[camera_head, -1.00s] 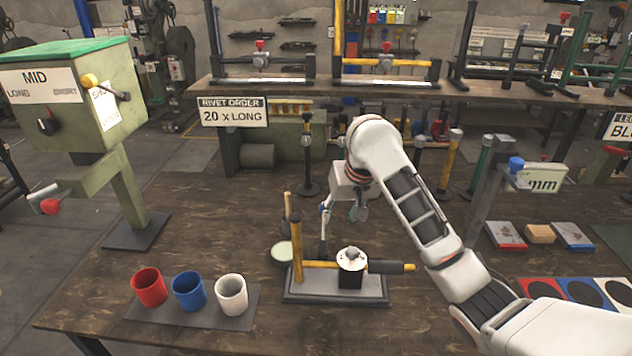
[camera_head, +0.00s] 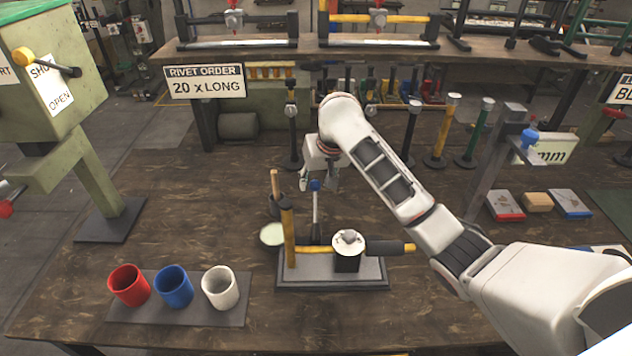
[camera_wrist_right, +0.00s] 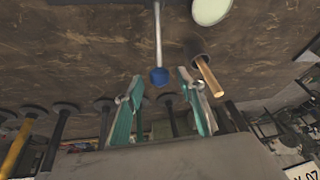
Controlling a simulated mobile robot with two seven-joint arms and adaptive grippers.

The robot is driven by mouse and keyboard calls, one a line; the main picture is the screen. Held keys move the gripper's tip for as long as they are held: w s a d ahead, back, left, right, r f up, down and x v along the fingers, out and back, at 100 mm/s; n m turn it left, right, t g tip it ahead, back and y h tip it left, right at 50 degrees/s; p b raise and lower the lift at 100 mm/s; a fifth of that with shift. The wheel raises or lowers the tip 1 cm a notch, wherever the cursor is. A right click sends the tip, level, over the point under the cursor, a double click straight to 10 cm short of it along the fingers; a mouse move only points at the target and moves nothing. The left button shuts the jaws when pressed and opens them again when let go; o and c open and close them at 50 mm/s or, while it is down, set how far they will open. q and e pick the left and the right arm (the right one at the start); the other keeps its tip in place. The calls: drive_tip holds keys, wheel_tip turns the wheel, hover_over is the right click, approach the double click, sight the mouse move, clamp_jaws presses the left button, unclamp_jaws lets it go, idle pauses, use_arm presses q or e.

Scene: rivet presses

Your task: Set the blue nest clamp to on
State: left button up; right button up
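A lever with a blue knob (camera_head: 315,186) rises behind the small fixture on the table; I take it to be the blue nest clamp. The fixture base (camera_head: 333,284) carries a yellow post, a yellow-tipped black bar and a white-topped black cylinder. My right gripper (camera_head: 320,181) is at the blue knob. In the right wrist view the gripper (camera_wrist_right: 157,90) is open. The blue knob (camera_wrist_right: 159,76) appears between its teal-and-grey fingertips, with a visible gap on each side. Whether the knob is at fingertip depth is unclear. My left gripper is not in view.
A dark cup with a wooden stick (camera_head: 275,195) and a pale round dish (camera_head: 272,234) stand just left of the lever. Red, blue and white cups (camera_head: 221,288) stand at front left. A grey post (camera_head: 490,165) stands to the right.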

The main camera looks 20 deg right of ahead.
drive_tip(key=shift+w+f, duration=0.2)
drive_tip(key=shift+f, duration=0.25)
clamp_jaws()
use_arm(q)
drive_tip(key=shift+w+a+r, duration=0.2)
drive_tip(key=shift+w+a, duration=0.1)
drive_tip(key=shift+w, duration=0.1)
